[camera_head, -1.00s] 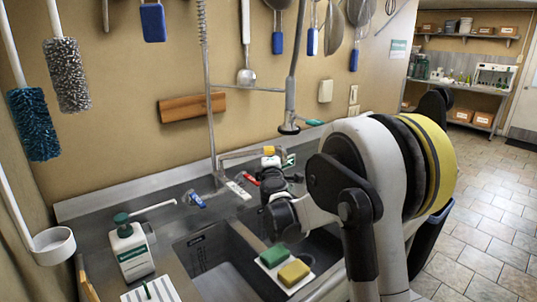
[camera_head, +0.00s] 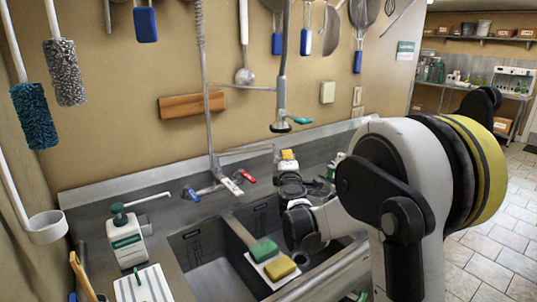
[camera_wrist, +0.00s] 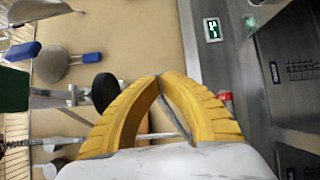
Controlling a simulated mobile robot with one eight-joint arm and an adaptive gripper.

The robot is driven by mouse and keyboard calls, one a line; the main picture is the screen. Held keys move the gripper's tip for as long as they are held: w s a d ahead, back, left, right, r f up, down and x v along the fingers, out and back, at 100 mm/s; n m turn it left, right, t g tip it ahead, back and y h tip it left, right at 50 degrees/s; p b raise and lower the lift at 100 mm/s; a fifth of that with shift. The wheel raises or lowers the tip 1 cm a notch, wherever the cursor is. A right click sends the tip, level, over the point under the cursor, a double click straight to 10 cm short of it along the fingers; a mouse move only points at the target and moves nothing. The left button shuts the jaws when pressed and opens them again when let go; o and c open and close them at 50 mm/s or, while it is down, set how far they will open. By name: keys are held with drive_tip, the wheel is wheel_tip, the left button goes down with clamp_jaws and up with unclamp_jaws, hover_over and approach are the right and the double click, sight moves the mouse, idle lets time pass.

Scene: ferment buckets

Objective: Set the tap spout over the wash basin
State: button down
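The tap spout (camera_head: 246,152) is a thin metal pipe running right from the tap at the back of the sink, along the wall side and behind the basins. The sink has a left basin (camera_head: 188,243) and a right basin (camera_head: 262,213); which is the wash basin I cannot tell. My gripper (camera_head: 288,155) has yellow fingers at the spout's right end. In the wrist view the fingertips (camera_wrist: 159,76) meet or nearly meet, with a thin grey line behind them. Whether they touch the spout is unclear.
A green sponge (camera_head: 263,250) and a yellow sponge (camera_head: 280,268) lie on a white holder at the basins. A spray head (camera_head: 280,126) hangs above the spout. A soap bottle (camera_head: 127,240) stands left. Blue (camera_head: 191,194) and red (camera_head: 250,178) handles flank the tap.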

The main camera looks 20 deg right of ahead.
drive_tip(key=s+r+m+g+h, duration=0.15)
drive_tip(key=s+m+g, duration=0.55)
drive_tip(key=s, duration=1)
drive_tip(key=s+a+f+m+g+y, duration=0.1)
drive_tip(key=s+a+f+m+y, duration=0.3)
drive_tip(key=s, duration=0.7)
drive_tip(key=s+a+f+m+g+y, duration=0.2)
drive_tip(key=s+a+f, duration=0.5)
drive_tip(key=s+a, duration=0.4)
drive_tip(key=shift+s+a+f+m+y, duration=0.2)
drive_tip(key=shift+s+f+m+y, duration=0.2)
drive_tip(key=shift+s+m+y, duration=0.45)
drive_tip(key=shift+w, duration=0.1)
